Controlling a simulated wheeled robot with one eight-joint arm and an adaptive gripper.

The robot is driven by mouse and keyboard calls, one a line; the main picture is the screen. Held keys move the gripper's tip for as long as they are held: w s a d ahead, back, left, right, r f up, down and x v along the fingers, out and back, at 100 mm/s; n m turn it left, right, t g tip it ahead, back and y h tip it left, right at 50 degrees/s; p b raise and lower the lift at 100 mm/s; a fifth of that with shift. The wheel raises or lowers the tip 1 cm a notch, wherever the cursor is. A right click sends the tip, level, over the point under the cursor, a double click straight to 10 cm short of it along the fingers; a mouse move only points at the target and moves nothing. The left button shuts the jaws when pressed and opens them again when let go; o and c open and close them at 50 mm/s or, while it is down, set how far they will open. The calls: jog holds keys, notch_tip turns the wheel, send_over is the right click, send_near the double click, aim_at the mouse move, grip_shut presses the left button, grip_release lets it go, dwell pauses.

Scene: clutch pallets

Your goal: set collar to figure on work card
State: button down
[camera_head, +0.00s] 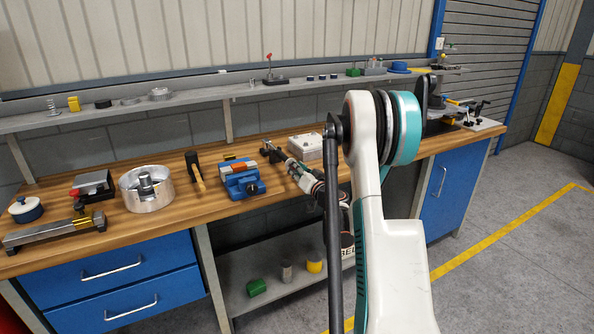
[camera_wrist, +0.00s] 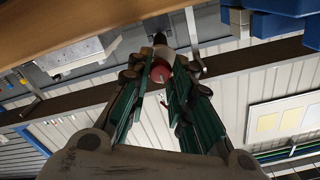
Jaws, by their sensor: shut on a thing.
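My gripper (camera_head: 277,153) reaches over the middle of the bench, beside the blue vise. In the wrist view its green-padded fingers (camera_wrist: 162,82) are shut around a small round part with a red end (camera_wrist: 160,72). Beyond this part are a pale section and a dark tip, close to the bench edge. The part lies between the fingertips, which hide its sides. I cannot tell whether it is the collar. No readable work card shows; a white board with pale yellow panels (camera_wrist: 284,119) is at the right of the wrist view.
The blue vise (camera_head: 242,181) and a pale box (camera_head: 305,146) stand either side of my gripper. A metal ring housing (camera_head: 146,189), a yellow-handled hammer (camera_head: 197,173) and a long grey tool (camera_head: 47,234) lie left. A shelf (camera_head: 200,103) runs behind the wooden bench (camera_head: 100,222).

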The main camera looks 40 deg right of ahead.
jog(key=c, duration=1.4)
grip_release()
jog(key=v, duration=1.2)
